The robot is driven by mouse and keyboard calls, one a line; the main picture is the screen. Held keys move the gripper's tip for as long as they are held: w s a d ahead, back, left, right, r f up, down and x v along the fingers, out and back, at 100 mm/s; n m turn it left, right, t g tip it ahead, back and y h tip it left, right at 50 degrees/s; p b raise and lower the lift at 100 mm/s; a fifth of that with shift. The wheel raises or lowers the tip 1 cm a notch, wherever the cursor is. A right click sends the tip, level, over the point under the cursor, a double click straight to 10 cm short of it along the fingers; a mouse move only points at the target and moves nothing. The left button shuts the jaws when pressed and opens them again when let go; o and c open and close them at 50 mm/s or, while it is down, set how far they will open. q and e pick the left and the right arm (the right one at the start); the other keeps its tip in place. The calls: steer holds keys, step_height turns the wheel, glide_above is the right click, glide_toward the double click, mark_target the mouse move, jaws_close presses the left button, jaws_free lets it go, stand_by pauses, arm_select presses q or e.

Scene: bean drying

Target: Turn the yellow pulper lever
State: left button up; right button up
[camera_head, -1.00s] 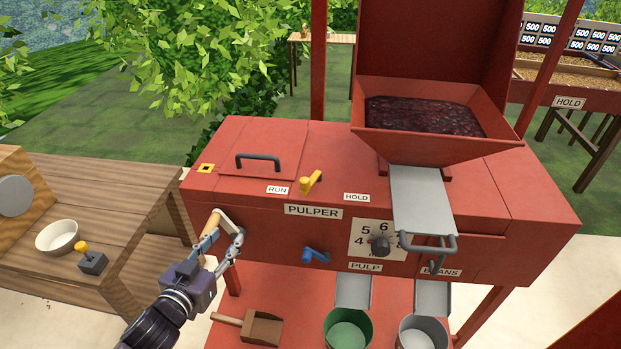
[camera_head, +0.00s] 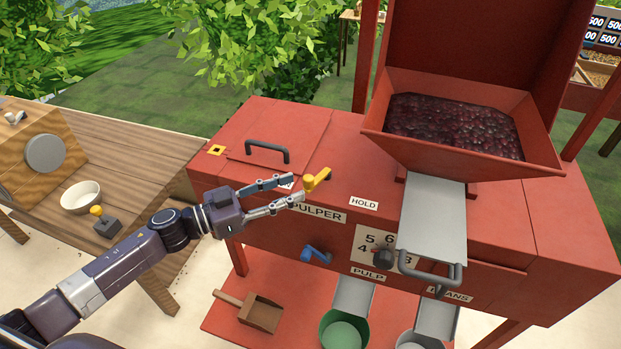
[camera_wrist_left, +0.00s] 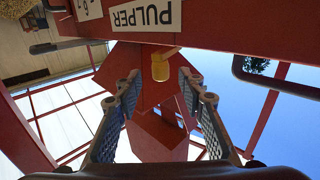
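The yellow pulper lever (camera_head: 320,178) stands on the top of the red pulper (camera_head: 335,150), between the mostly covered RUN label and the HOLD label (camera_head: 364,202). Its knob is at the end nearer my left gripper (camera_head: 298,188). That gripper is open, reaching from the left with its fingertips at the knob. In the left wrist view, the yellow knob (camera_wrist_left: 160,68) shows between the two spread fingertips (camera_wrist_left: 160,80), with visible gaps on both sides. I cannot tell whether either finger touches it. My right gripper is not in view.
A blue lever (camera_head: 317,255) and a dial (camera_head: 383,256) are on the pulper's front. A black handle (camera_head: 267,150) stands behind the gripper. The cherry-filled hopper (camera_head: 540,160) and grey chute (camera_head: 433,215) are to the right. A wooden table (camera_head: 135,150) is at left.

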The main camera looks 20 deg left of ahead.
mark_target(308, 182)
arm_select(q)
steer(key=p+x, duration=0.1)
steer(key=x, duration=0.3)
steer(key=shift+w+d, duration=0.15)
steer(key=shift+w, duration=0.1)
steer(key=shift+w+d, duration=0.2)
steer(key=shift+d, duration=0.05)
steer(key=shift+w+d, duration=0.1)
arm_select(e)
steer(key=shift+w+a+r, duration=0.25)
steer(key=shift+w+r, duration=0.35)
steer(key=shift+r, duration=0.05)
arm_select(q)
steer(key=c, duration=1)
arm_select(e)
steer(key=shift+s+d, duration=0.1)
